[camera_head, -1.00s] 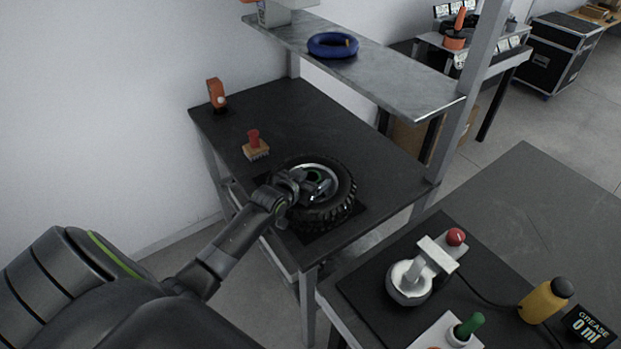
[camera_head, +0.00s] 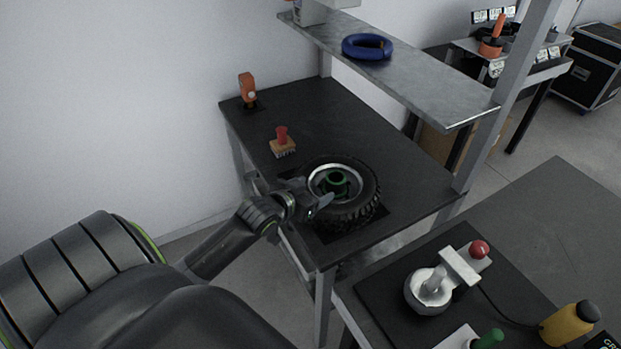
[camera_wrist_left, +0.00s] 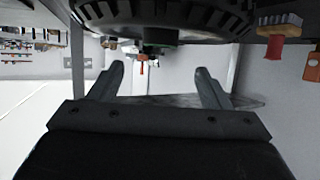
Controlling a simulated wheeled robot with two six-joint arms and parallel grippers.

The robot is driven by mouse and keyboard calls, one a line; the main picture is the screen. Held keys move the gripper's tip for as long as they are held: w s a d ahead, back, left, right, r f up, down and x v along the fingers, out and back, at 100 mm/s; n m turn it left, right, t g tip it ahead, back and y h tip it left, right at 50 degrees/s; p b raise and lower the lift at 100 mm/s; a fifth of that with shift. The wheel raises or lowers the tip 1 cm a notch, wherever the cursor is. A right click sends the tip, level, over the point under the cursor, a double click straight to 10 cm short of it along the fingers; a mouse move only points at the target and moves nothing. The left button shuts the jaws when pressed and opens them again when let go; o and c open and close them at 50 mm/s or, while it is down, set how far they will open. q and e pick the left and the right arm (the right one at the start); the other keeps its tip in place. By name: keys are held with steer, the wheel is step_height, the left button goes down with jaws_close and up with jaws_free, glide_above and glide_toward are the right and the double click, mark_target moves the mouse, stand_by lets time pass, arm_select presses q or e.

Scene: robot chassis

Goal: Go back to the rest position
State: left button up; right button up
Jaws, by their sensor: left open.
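My left gripper (camera_head: 322,203) is at the near left edge of a black wheel (camera_head: 367,208) that lies flat on the dark table. The wheel has a pale rim and a green hub part (camera_head: 333,184) at its centre. In the left wrist view my left gripper (camera_wrist_left: 158,80) has its two fingers spread apart with nothing between them. The wheel (camera_wrist_left: 165,20) shows beyond the fingertips at the top of that view. My right gripper does not show in either view.
A brush with a red handle (camera_head: 282,142) and an orange tool (camera_head: 248,90) stand on the dark table (camera_head: 320,115). A metal shelf (camera_head: 420,85) above it carries a blue ring (camera_head: 367,46). A post (camera_head: 505,100) rises at the right.

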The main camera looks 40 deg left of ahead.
arm_select(q)
steer(key=shift+s+r, duration=0.1)
steer(key=shift+s, duration=0.2)
stand_by(0.4)
steer(key=s+d+f+g+y, duration=0.1)
steer(key=s+d+f+g, duration=0.15)
steer(key=s, duration=0.65)
steer(key=s+d+f+g, duration=0.15)
steer(key=s+g, duration=0.25)
steer(key=s, duration=0.5)
steer(key=s+d+f+g+y, duration=0.1)
steer(key=s+d+g, duration=0.15)
steer(key=s, duration=0.65)
step_height(320, 180, down, 24)
steer(key=a+g, duration=0.2)
steer(key=s+d+f+g+h, duration=0.1)
steer(key=s+f, duration=1.4)
steer(key=f, duration=0.2)
steer(key=shift+d+n, duration=0.15)
steer(key=shift+n, duration=0.15)
